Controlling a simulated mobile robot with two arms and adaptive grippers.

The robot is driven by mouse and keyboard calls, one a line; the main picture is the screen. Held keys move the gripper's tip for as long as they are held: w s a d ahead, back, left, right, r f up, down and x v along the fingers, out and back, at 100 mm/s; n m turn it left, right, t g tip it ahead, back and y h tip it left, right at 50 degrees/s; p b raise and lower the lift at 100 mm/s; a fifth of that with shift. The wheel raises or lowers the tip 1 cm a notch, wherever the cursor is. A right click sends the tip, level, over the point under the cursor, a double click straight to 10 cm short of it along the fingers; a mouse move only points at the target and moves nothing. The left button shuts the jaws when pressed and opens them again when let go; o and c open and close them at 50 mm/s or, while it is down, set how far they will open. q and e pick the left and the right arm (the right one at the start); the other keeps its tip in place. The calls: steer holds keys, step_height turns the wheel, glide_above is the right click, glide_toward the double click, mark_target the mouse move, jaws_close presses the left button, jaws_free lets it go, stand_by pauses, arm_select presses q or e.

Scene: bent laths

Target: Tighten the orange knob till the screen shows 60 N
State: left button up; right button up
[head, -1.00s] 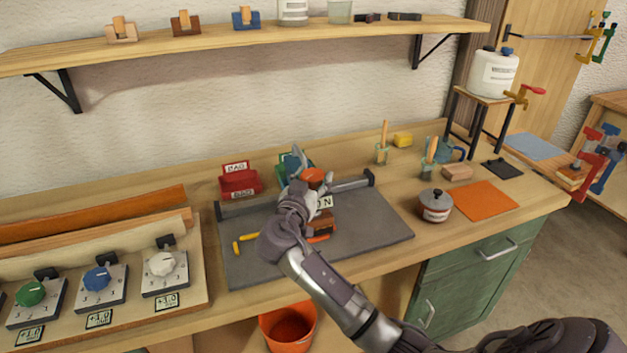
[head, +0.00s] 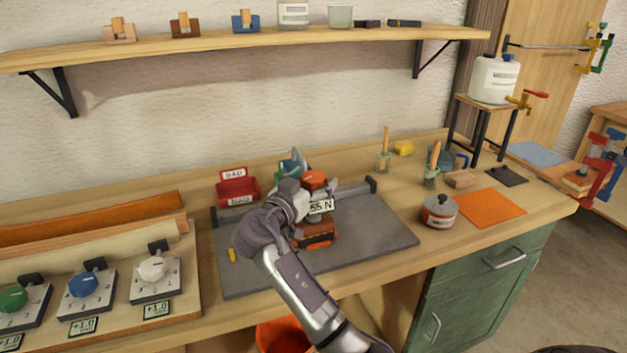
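The orange knob (head: 314,178) sits on top of a small brown device (head: 318,228) on the grey mat. My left gripper is not in view.
The grey mat (head: 375,236) is mostly clear to the right. A red BAD bin (head: 237,190) and a teal bin (head: 285,168) stand behind. A lidded pot (head: 438,211) is at right, dial boards (head: 88,284) at left.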

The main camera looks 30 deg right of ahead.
steer(key=v, duration=1.2)
stand_by(0.4)
